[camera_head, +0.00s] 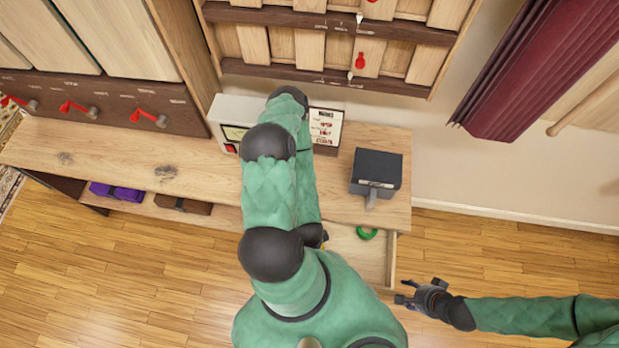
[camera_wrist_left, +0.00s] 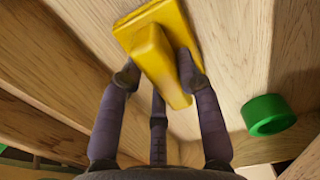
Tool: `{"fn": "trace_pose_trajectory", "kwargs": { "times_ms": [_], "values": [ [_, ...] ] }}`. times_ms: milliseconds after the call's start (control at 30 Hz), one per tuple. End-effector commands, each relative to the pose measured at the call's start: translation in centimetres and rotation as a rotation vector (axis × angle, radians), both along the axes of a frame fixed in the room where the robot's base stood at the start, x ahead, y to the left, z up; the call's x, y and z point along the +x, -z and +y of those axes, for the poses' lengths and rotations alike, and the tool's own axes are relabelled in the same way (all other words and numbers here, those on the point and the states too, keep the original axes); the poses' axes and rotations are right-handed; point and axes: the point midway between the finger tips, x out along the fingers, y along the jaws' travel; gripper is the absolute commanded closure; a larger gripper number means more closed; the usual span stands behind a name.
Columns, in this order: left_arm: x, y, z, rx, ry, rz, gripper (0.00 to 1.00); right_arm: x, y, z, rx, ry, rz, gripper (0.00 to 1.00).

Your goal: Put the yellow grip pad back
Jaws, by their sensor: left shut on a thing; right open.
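The yellow grip pad (camera_wrist_left: 160,55), a flat plate with a raised bar handle, shows in the left wrist view. My left gripper (camera_wrist_left: 159,84) is shut on the handle. The pad lies over bare wood in the drawer; I cannot tell whether it touches the wood. In the head view my left arm hides most of the pad and the gripper. The open drawer (camera_head: 375,267) holds a green ring (camera_head: 367,233), which also shows in the left wrist view (camera_wrist_left: 268,115), to the right of the pad. My right gripper (camera_head: 425,299) is open and empty, right of the drawer.
The wooden bench (camera_head: 200,155) carries a dark grey box (camera_head: 377,170) and a framed sign (camera_head: 326,127). Red-handled levers (camera_head: 80,107) line the cabinet at left. A purple folded item (camera_head: 117,191) lies on the lower shelf. The floor at right is clear.

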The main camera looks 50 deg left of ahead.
Motion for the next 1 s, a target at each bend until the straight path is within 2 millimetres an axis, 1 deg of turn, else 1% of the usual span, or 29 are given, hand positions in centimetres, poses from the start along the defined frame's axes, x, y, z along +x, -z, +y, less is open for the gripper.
{"fn": "trace_pose_trajectory", "kwargs": {
  "times_ms": [33,100,367,467,500,567,867,1000],
  "values": [
    [-0.04,0.47,-0.04,-0.001,0.000,0.001,0.96,0.00,0.14,0.00,0.000,0.000,0.000,0.46],
    [-0.04,0.72,-0.04,-0.001,0.000,0.001,0.96,0.00,0.16,0.00,0.000,0.000,0.000,0.46],
    [-0.03,0.71,-0.02,-0.001,0.001,0.001,0.96,0.01,0.14,-0.01,0.000,0.000,0.000,0.46],
    [-0.03,1.00,-0.01,-0.001,0.000,0.001,0.96,0.00,0.41,0.00,0.000,0.000,0.000,0.46],
    [-0.02,0.99,0.00,0.000,0.000,0.000,0.60,0.01,0.39,0.00,0.000,0.000,0.000,0.46],
    [-0.02,0.94,0.00,0.000,0.000,0.000,0.43,0.00,0.35,0.00,0.000,0.000,0.000,0.46],
    [-0.04,0.91,-0.02,-0.001,0.000,0.001,0.42,0.01,0.33,0.00,0.000,0.000,0.000,0.46],
    [-0.04,0.48,-0.04,-0.001,0.001,0.001,0.42,0.00,-0.04,0.00,0.000,0.000,0.000,0.46]
  ]
}}
